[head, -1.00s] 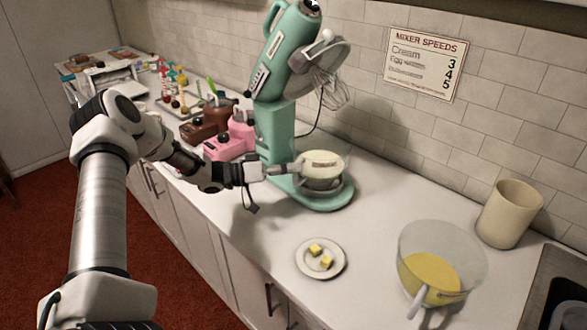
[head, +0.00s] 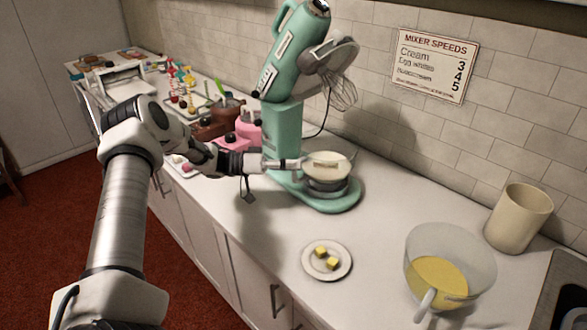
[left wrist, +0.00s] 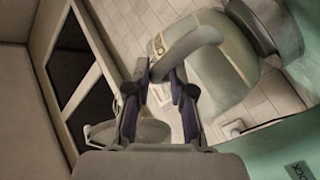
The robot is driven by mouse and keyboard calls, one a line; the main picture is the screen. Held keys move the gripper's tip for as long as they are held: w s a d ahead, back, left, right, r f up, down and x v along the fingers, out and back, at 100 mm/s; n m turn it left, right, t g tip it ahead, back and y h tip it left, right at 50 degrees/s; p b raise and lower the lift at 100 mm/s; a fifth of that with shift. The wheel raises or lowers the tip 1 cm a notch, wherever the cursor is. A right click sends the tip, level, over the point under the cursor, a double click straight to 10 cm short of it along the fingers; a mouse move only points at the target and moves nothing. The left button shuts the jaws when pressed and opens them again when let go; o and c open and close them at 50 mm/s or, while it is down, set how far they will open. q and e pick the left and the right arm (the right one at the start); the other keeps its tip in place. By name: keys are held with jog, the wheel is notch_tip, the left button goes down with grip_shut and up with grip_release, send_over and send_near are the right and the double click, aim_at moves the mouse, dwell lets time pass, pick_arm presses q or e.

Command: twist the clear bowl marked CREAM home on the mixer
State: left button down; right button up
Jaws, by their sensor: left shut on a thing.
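The clear bowl (head: 328,178) with pale contents sits on the base of the mint-green mixer (head: 284,135). A small label shows on its side, too small to read in the head view. The mixer head is tilted up, with the wire whisk (head: 341,92) above and clear of the bowl. My left gripper (head: 296,163) is at the bowl's left side, shut on its handle. In the left wrist view, the fingers (left wrist: 162,85) close around the curved handle (left wrist: 192,38), with the bowl (left wrist: 225,75) behind it. Whether the bowl is locked cannot be told. My right gripper is out of view.
A plate (head: 308,268) with yellow cubes lies in front of the mixer. A clear bowl (head: 480,255) of yellow contents and a beige crock (head: 520,215) stand at right. Pink and brown machines (head: 212,124) stand left of the mixer. A speeds sign (head: 433,65) hangs behind.

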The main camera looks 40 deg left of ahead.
pick_arm(q)
jog(key=shift+a+m+g+h, duration=0.3)
jog(key=shift+a+g, duration=0.05)
jog(key=shift+g, duration=0.05)
jog(key=c, duration=0.9)
grip_release()
jog(key=shift+w+f, duration=0.1)
jog(key=shift+w, duration=0.1)
jog(key=shift+c, duration=0.2)
jog(key=v, duration=1.2)
